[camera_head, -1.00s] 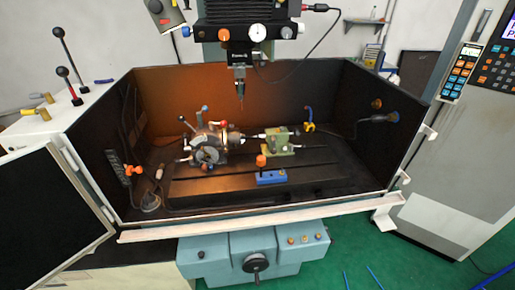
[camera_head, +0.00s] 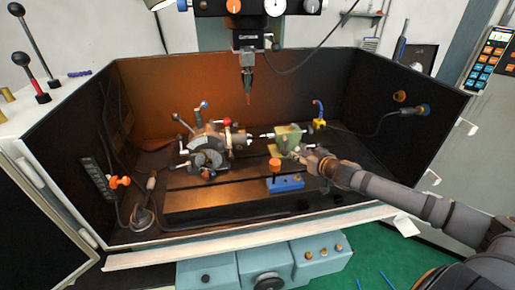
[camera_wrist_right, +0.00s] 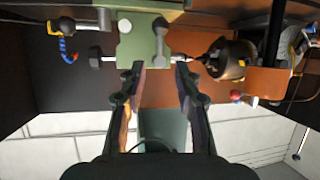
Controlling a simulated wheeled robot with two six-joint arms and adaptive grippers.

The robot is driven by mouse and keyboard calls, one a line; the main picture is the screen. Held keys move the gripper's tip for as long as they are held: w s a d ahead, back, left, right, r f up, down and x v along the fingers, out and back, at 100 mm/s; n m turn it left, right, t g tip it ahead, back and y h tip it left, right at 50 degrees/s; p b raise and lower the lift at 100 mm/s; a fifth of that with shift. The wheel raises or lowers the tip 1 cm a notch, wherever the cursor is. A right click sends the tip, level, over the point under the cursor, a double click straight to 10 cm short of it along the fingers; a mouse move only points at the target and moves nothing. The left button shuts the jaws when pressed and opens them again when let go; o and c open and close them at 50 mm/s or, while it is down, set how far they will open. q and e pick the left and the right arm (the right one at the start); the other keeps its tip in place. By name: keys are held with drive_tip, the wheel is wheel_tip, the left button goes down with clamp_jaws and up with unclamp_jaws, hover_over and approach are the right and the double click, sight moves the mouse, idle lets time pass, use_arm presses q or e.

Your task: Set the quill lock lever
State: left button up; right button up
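The green tailstock (camera_head: 288,138) stands on the machine table, facing the indexing chuck (camera_head: 208,150). In the right wrist view the tailstock (camera_wrist_right: 128,48) fills the top centre. A grey lever (camera_wrist_right: 160,42) with a rounded end lies on its face; I take it to be the quill lock lever. My right gripper (camera_head: 303,154) reaches in from the right, close to the tailstock. In the wrist view the gripper (camera_wrist_right: 160,72) is open, its fingertips apart on both sides below the lever's lower end. I cannot tell whether they touch anything. My left gripper is not in view.
A blue block (camera_head: 287,184) with an orange knob (camera_head: 274,163) sits in front of the tailstock, near my right forearm. The spindle (camera_head: 247,75) hangs above the table. Dark enclosure walls (camera_head: 390,125) surround it. The front left of the table is clear.

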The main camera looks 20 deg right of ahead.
sight(287, 154)
drive_tip(key=shift+a+r, duration=0.1)
drive_tip(key=shift+a, duration=0.1)
drive_tip(key=b+x, duration=0.1)
drive_tip(key=x, duration=0.2)
drive_tip(key=b+x, duration=0.2)
drive_tip(key=x, duration=0.2)
drive_tip(key=b+x, duration=0.1)
drive_tip(key=x, duration=0.2)
drive_tip(key=shift+w+d, duration=0.2)
drive_tip(key=shift+d, duration=0.05)
clamp_jaws()
